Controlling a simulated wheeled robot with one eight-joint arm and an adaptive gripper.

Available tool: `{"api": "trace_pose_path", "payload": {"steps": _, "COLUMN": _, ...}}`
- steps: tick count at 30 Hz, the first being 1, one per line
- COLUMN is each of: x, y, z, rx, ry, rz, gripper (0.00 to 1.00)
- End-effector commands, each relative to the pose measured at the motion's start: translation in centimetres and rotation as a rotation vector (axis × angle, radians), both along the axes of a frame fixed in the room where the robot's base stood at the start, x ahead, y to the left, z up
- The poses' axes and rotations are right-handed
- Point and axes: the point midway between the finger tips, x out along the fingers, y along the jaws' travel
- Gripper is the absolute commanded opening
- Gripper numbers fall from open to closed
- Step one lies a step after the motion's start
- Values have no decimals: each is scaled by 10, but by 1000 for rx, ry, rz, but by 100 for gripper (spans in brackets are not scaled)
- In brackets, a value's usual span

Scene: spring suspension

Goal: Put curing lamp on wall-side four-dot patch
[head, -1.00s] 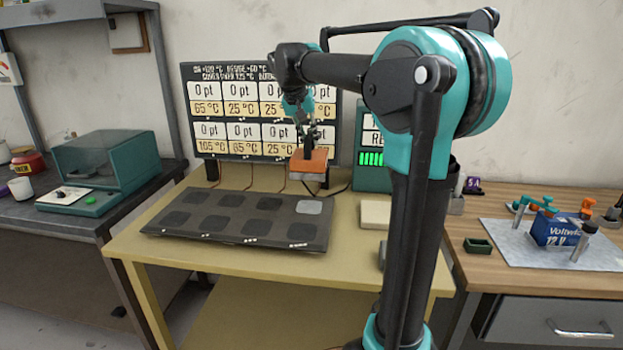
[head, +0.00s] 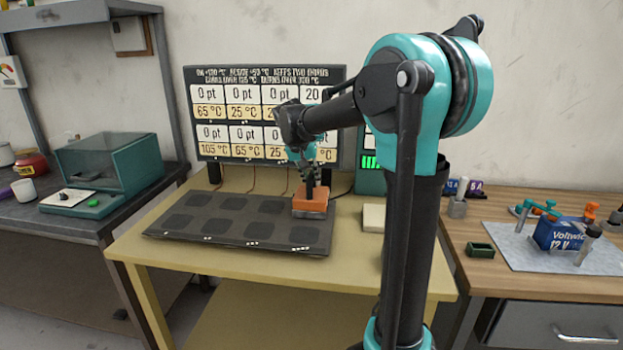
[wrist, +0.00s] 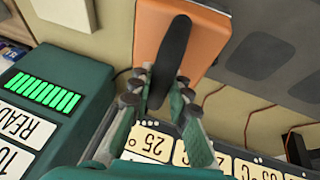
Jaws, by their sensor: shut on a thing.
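The curing lamp (head: 310,203) is an orange block with a pale underside and a black handle. My gripper (head: 310,172) is shut on the handle and holds the lamp upright. In the head view the lamp sits at the far right of the wall-side row of the dark patch mat (head: 222,224), covering the patch there. It looks down on the mat, but full contact cannot be told. In the wrist view my gripper (wrist: 162,88) grips the handle of the lamp (wrist: 185,35), with dark patches beside it. Dots of the covered patch are hidden.
A display board (head: 225,135) with points and temperatures stands behind the mat, partly hidden by my arm. A green-barred teal box (wrist: 45,95) is close to the right of the lamp in the head view. A cream block (head: 374,216) lies right of the mat.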

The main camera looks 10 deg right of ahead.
Motion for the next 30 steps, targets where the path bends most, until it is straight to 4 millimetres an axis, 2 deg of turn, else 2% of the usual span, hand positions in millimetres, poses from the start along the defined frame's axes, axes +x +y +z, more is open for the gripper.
{"api": "trace_pose_path", "payload": {"steps": 8, "x": 0, "y": 0, "z": -2, "rx": 0, "ry": 0, "rz": 0, "gripper": 0}}
{"api": "trace_pose_path", "payload": {"steps": 9, "x": 0, "y": 0, "z": -2, "rx": 0, "ry": 0, "rz": 0, "gripper": 21}}
{"api": "trace_pose_path", "payload": {"steps": 13, "x": 0, "y": 0, "z": -2, "rx": 0, "ry": 0, "rz": 0, "gripper": 37}}
{"api": "trace_pose_path", "payload": {"steps": 23, "x": 0, "y": 0, "z": 0, "rx": 0, "ry": 0, "rz": 0, "gripper": 38}}
{"api": "trace_pose_path", "payload": {"steps": 26, "x": -2, "y": 2, "z": 7, "rx": 0, "ry": 0, "rz": 1, "gripper": 38}}
{"api": "trace_pose_path", "payload": {"steps": 30, "x": -9, "y": 9, "z": 27, "rx": 0, "ry": -1, "rz": 2, "gripper": 38}}
